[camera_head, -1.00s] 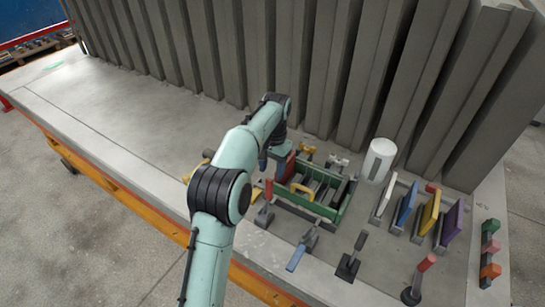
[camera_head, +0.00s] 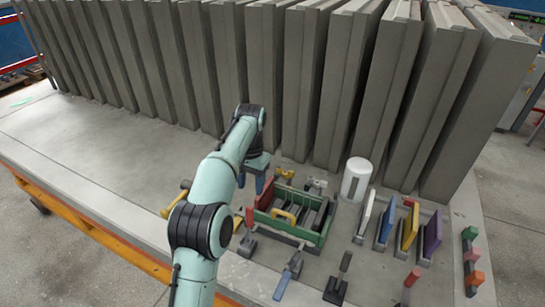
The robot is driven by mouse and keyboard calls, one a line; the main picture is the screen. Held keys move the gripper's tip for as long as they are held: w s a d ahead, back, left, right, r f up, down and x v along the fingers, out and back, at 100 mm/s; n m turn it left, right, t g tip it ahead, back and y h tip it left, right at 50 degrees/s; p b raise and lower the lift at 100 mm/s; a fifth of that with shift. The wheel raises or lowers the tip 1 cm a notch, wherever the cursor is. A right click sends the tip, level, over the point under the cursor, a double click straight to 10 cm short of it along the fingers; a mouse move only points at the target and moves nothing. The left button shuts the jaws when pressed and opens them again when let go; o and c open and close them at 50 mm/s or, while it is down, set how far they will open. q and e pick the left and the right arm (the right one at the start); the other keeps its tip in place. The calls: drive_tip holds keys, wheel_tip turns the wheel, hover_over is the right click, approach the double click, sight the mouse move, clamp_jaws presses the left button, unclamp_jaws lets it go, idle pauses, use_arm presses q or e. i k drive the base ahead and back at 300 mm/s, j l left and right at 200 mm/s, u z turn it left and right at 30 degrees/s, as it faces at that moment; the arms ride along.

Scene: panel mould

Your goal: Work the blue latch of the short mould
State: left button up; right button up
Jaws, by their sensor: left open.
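The green mould (camera_head: 301,236) sits near the front of the table, with grey dividers and a yellow handle inside. The blue latch (camera_head: 283,285) lies in front of it, its handle angled toward the front edge and its grey base near the mould's front wall. My left gripper (camera_head: 252,183) is open above the mould's back left corner, beside a red part, well apart from the blue latch. Its fingertips are small and partly hidden by my arm. My right gripper is out of view.
A red-handled latch (camera_head: 249,219) and a black-handled one (camera_head: 345,262) flank the blue latch. A white cylinder (camera_head: 356,179) and coloured upright plates stand right of the mould. Tall grey panels line the back. The table's left side is clear.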

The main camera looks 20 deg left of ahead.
sight(277, 295)
drive_tip(key=k, duration=1)
